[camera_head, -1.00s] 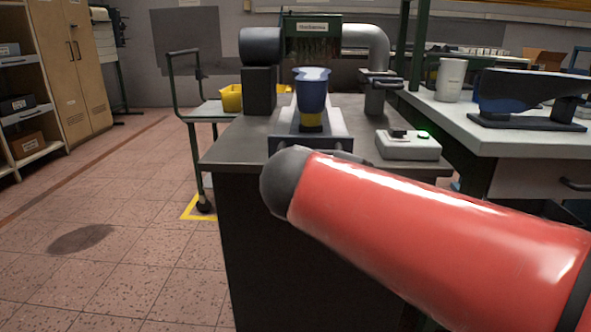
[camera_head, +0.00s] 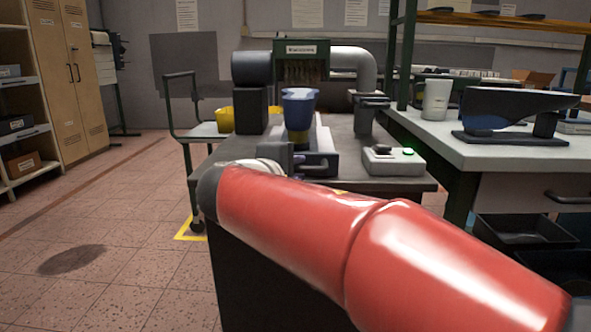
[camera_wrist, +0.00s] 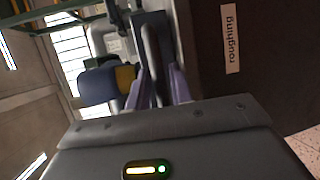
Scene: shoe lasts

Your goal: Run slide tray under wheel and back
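The slide tray (camera_head: 321,160) lies on the dark bench in front of the machine, with a handle on its near side. A blue shoe last with a yellow band (camera_head: 298,108) stands upright on it. The wheel (camera_head: 303,70) shows as brownish bristles under the green hood, behind the last. My gripper (camera_wrist: 160,92) shows two purplish fingers, apart, in the wrist view. A grey bar, seemingly the tray handle (camera_wrist: 150,48), lies ahead of and partly between them; contact cannot be told. The last (camera_wrist: 108,84) also shows there, left of the fingers. My red arm hides the bench front.
A control box (camera_head: 393,160) with a green light sits right of the tray. A trolley with yellow bins (camera_head: 225,119) stands left. The left floor is clear.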

